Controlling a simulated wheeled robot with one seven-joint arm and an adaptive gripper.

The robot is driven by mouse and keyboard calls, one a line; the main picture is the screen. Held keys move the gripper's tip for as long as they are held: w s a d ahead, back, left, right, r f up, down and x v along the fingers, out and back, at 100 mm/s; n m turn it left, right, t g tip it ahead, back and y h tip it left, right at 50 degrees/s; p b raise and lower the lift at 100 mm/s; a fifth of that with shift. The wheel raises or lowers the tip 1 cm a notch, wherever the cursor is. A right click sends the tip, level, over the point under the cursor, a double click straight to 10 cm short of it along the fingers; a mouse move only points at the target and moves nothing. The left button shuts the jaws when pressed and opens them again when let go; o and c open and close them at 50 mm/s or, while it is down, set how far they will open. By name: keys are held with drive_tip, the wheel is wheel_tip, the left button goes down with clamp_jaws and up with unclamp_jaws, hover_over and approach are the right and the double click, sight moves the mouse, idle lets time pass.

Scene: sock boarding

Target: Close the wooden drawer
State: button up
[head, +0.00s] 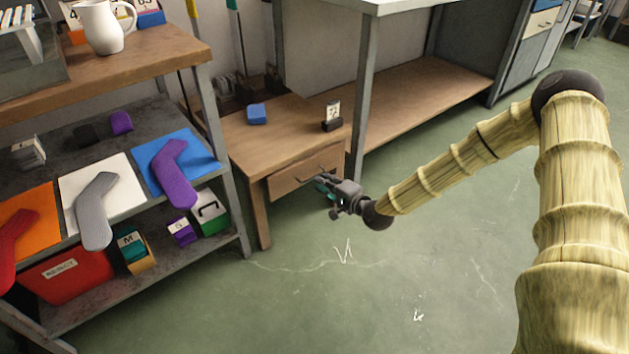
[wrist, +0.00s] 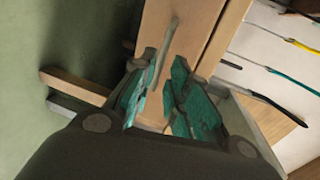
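The wooden drawer (head: 292,181) sits under the top of the small wooden table in the head view, its front facing the floor area. How far it stands out is hard to tell. A thin dark bar handle is on its front. My gripper (head: 321,181) is right in front of the drawer, near the handle, partly covering the front's lower right. In the wrist view, the drawer front (wrist: 190,35) and handle (wrist: 167,52) lie just beyond my fingertips (wrist: 163,85). The teal-padded fingers are apart, with the handle's near end close to the left finger; contact is unclear.
On the small table (head: 240,135) are a blue block (head: 257,114) and a dark card holder (head: 332,122). A shelf with colored sock boards (head: 97,205) stands left. A grey table leg (head: 363,100) rises just right of the drawer. The green floor (head: 400,270) in front is clear.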

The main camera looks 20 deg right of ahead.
drive_tip(key=shift+b+x, duration=0.95)
drive_tip(key=shift+x, duration=1.95)
clamp_jaws()
